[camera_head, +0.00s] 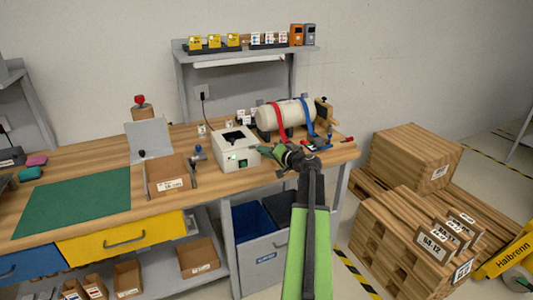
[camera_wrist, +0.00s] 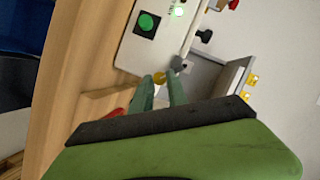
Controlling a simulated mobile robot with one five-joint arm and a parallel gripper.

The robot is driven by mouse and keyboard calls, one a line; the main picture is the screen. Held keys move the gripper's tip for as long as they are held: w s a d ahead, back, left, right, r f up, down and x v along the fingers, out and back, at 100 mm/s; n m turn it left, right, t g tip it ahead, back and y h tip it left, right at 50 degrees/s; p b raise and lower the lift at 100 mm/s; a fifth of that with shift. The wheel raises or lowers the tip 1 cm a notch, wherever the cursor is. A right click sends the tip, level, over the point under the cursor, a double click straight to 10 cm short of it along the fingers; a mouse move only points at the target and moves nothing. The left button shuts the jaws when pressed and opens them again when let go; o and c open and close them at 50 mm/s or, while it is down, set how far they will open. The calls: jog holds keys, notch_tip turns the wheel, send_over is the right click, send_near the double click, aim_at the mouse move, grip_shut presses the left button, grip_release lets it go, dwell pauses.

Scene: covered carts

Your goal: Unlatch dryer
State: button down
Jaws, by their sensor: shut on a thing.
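The dryer appears to be the pale box (camera_head: 237,153) with a dark opening on top and a green button on its front, on the right half of the workbench. In the wrist view its front panel (camera_wrist: 165,50) shows the green button in a black square. My gripper (camera_head: 261,149) reaches to the box's right side. In the wrist view my gripper (camera_wrist: 161,79) has its green fingers close together, shut on a small yellowish piece at the box's edge, seemingly the latch. A small grey fitting (camera_wrist: 178,63) sits just beyond the fingertips. The fingers partly hide the latch.
A cream cylinder (camera_head: 297,113) with red and blue straps lies behind the gripper on the bench. A wooden tray (camera_head: 170,181) and green mat (camera_head: 75,200) lie to the left. Wooden crates (camera_head: 415,155) stand on the floor at right. A shelf (camera_head: 250,50) hangs behind.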

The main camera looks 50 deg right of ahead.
jog(key=m+b, duration=0.1)
jog(key=b, duration=0.1)
jog(key=f+m+t+b, duration=0.1)
jog(key=m, duration=0.1)
jog(key=shift+m+y+b, duration=0.3)
jog(key=shift+y+b, duration=0.1)
jog(key=shift+a+m+t+b, duration=0.1)
jog(key=shift+m+t+b, duration=0.9)
jog(key=shift+m+b, duration=0.6)
jog(key=c, duration=1.3)
grip_release()
jog(key=shift+r+m, duration=0.1)
jog(key=shift+m, duration=0.2)
